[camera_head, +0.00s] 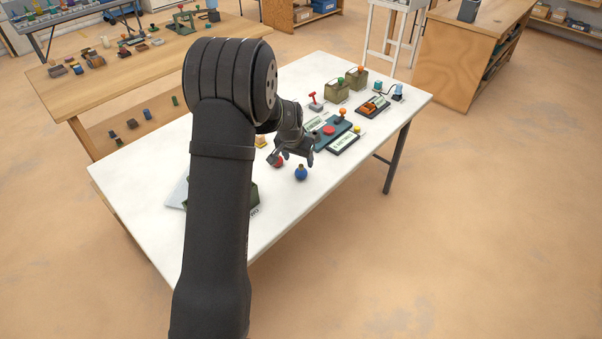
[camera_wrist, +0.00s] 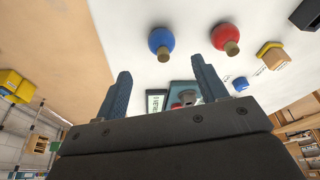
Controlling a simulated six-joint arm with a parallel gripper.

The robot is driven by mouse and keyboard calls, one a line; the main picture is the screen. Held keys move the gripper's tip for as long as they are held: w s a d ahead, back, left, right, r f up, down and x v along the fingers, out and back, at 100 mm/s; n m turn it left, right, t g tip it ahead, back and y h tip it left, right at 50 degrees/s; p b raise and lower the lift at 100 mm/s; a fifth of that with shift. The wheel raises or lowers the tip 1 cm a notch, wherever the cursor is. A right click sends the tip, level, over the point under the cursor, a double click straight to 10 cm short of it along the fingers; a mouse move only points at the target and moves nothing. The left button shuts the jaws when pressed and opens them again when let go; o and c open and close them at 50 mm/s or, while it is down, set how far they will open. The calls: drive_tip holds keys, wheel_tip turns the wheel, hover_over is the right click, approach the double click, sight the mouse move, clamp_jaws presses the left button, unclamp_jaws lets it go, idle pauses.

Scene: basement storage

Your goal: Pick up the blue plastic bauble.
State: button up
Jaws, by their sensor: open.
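The blue plastic bauble (camera_head: 301,174) stands on the white table (camera_head: 270,210) near its right-hand edge, its small gold-brown cap upward. In the wrist view the blue bauble (camera_wrist: 160,39) is at the top, beyond the fingertips and roughly in line with the gap between them. My gripper (camera_head: 291,158) is open and empty, just above and behind the bauble in the head view. Its two dark fingers also show in the wrist view (camera_wrist: 161,66), apart from the bauble. A red bauble (camera_wrist: 224,36) stands close by; in the head view the red bauble (camera_head: 279,161) is partly hidden by a finger.
A dark tray with a red button (camera_head: 329,130), green boxes (camera_head: 336,91), a red-handled item (camera_head: 316,101) and an orange-topped device (camera_head: 374,106) stand toward the back right. A yellow-orange block (camera_wrist: 271,53) is near the red bauble.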

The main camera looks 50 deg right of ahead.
sight(300, 166)
drive_tip(key=shift+w+d+x, duration=0.1)
drive_tip(key=shift+w+x, duration=0.05)
drive_tip(key=shift+x, duration=1.95)
drive_tip(key=shift+w+d+x, duration=0.15)
drive_tip(key=shift+x, duration=1.95)
drive_tip(key=shift+r, duration=0.1)
drive_tip(key=c, duration=1)
